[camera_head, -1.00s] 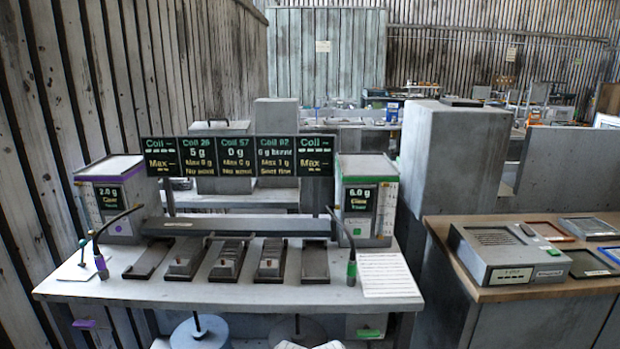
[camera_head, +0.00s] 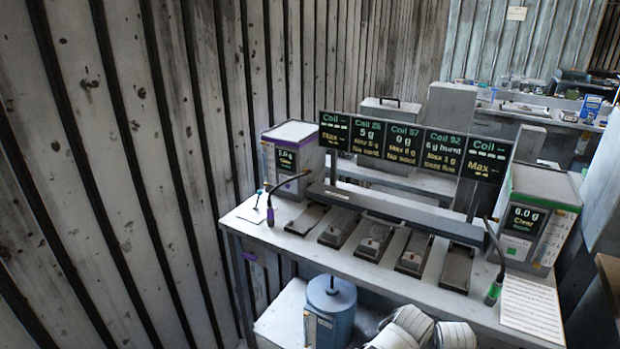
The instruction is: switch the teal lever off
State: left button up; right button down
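The teal lever (camera_head: 267,187) is a small, thin stick with a teal knob, at the far left end of the grey bench (camera_head: 390,277). It stands on a pale plate beside the dark gooseneck with the purple base (camera_head: 270,214). It is too small to tell clearly which way it leans. Neither gripper can be made out. White rounded parts at the bottom edge look like my own arms, with no fingers visible. Nothing of mine is at the lever.
A white-topped box with a purple band (camera_head: 293,158) stands behind the lever. Coil display panels (camera_head: 412,148) rise over several dark trays (camera_head: 374,241). A green-banded box (camera_head: 538,216) stands at right. A blue-grey canister (camera_head: 331,312) is below the bench front. A plank wall (camera_head: 120,180) borders the left.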

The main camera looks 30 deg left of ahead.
aim_at(258, 192)
jog(key=u, duration=1.3)
jog(key=i+j+z, duration=0.2)
jog(key=j, duration=0.2)
jog(key=k, duration=0.1)
